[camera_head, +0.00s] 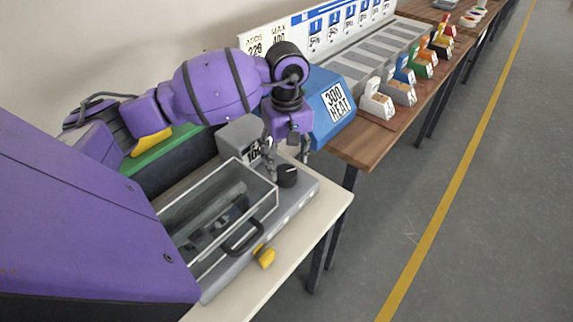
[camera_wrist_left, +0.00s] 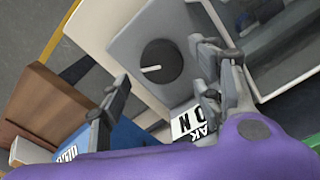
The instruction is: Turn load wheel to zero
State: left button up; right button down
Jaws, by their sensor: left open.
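The load wheel is a black round knob (camera_head: 287,176) on the grey machine's top, at the right end beside the clear-lidded chamber. In the left wrist view the wheel (camera_wrist_left: 160,61) faces me, and a white pointer line runs from near its centre towards the left rim. My left gripper (camera_head: 286,156) points down just above the wheel. In the left wrist view its fingers (camera_wrist_left: 158,78) are spread wide on either side of the wheel, apart from it and holding nothing. My right gripper does not show.
A clear-lidded chamber (camera_head: 225,205) with a black handle (camera_head: 243,238) stands beside the wheel. A grey box with a partly hidden label (camera_head: 240,135) and a blue box marked 300 HEAT (camera_head: 332,100) stand behind. A yellow part (camera_head: 264,256) sits at the machine's front. Floor lies clear to the right.

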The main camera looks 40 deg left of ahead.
aim_at(287, 170)
pick_arm(q)
jog(key=shift+w+f, duration=0.1)
jog(key=shift+f, duration=1.7)
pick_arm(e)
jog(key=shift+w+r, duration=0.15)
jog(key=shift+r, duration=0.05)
pick_arm(q)
jog(key=shift+c, duration=0.2)
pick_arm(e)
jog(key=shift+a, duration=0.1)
pick_arm(q)
jog(key=c, duration=1.1)
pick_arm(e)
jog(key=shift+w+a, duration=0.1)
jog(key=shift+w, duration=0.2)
pick_arm(q)
jog(key=shift+a+n, duration=0.1)
jog(key=shift+n, duration=0.2)
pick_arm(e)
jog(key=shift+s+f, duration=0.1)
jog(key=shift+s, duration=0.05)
